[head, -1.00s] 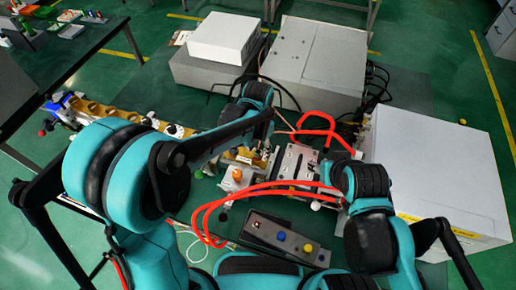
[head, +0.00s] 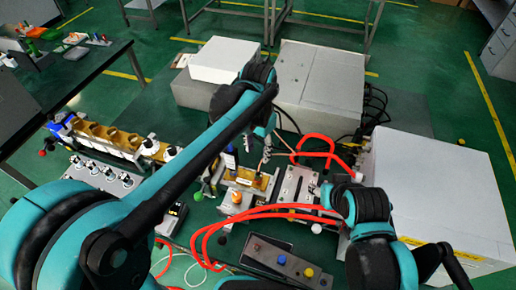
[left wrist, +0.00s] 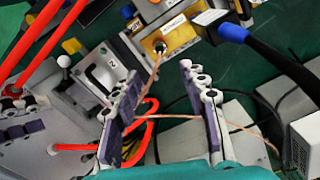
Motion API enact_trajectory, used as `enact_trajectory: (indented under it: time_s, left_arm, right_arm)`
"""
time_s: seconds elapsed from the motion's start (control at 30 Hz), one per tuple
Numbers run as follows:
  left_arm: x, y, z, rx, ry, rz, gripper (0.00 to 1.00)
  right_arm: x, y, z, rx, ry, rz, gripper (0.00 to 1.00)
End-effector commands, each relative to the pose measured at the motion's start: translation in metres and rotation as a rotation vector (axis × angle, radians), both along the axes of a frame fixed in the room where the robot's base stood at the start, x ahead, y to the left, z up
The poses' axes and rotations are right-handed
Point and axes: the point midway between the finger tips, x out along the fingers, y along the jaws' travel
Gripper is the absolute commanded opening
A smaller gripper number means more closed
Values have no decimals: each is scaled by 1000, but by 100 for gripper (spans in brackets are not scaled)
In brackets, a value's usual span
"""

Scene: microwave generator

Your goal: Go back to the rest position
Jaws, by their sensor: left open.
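My left arm reaches in from the lower left in the head view. My left gripper (head: 266,148) hangs over the bench, next to the brass-coloured block (head: 246,178). In the left wrist view its two purple-padded fingers (left wrist: 160,80) are apart, with nothing visibly held. A thin copper-coloured wire (left wrist: 178,118) runs across the gap between them; whether it touches them I cannot tell. The brass block (left wrist: 168,40) with a round socket is beyond the fingertips. My right gripper (head: 322,194) is by the metal fixture (head: 297,186); its fingers are too small to read.
Red hoses (head: 265,210) loop over the bench around the fixture. A control box with coloured buttons (head: 282,259) lies in front. A large white box (head: 440,190) stands at right, grey boxes (head: 320,75) behind. A rack of parts (head: 110,137) is at left.

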Motion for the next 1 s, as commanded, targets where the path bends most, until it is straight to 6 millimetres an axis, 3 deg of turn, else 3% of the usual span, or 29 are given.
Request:
enact_trajectory:
  time_s: [0.57, 0.67, 1.0]
  left_arm:
    - [-2, 4, 1, -3, -9, 12, 43]
    - [-9, 19, 5, -17, -44, 54, 43]
    - [-61, 107, 6, -111, -299, 354, 43]
  right_arm:
    - [0, 0, 0, 0, 0, 0, 48]
    - [0, 0, -2, 0, 0, 0, 48]
    - [0, 0, -10, 0, 0, 0, 48]
